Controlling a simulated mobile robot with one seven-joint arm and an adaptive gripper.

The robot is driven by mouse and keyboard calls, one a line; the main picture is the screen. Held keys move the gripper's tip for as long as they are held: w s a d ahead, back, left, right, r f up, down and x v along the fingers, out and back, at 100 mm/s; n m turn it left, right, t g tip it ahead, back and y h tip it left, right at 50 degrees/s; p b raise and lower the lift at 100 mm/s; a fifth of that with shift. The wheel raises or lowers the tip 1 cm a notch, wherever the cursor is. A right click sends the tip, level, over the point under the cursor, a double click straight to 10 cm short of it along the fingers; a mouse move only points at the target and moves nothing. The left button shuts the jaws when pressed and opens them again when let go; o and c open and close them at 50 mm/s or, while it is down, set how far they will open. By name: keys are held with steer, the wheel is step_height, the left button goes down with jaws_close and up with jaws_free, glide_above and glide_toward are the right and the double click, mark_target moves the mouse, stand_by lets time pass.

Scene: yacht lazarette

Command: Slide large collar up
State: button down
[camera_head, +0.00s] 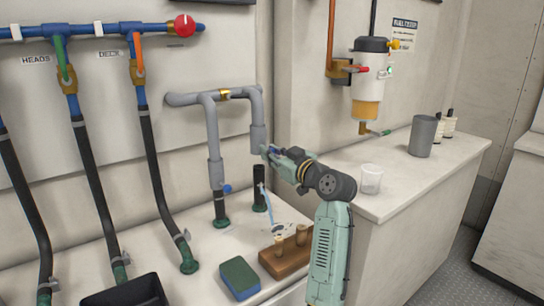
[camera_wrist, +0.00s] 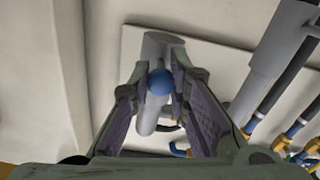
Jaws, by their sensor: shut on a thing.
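The large collar (camera_head: 257,138) is a thick grey sleeve on the right-hand drop of the grey pipe. Its lower end is above a black upright stub (camera_head: 259,186), with a visible gap between them. My gripper (camera_head: 266,152) is at the collar's lower right side. In the wrist view, its fingers (camera_wrist: 161,80) are on either side of a blue ball knob (camera_wrist: 160,83), shut on it, with grey pipework (camera_wrist: 147,116) just behind. The fingers partly hide the collar's lower part in the head view.
A second grey collar (camera_head: 215,172) with a blue knob (camera_head: 227,188) is on the left drop, over another black stub (camera_head: 221,212). A wooden block (camera_head: 286,262) and a green-blue sponge (camera_head: 239,278) lie below. A glass (camera_head: 371,179) stands on the right counter.

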steer(key=c, duration=1.4)
jaws_free()
steer(key=shift+a, duration=0.1)
steer(key=shift+c, duration=0.2)
steer(key=shift+a, duration=0.15)
steer(key=shift+s, duration=0.1)
steer(key=v, duration=1.2)
steer(key=shift+d, duration=0.35)
steer(key=shift+f, duration=0.1)
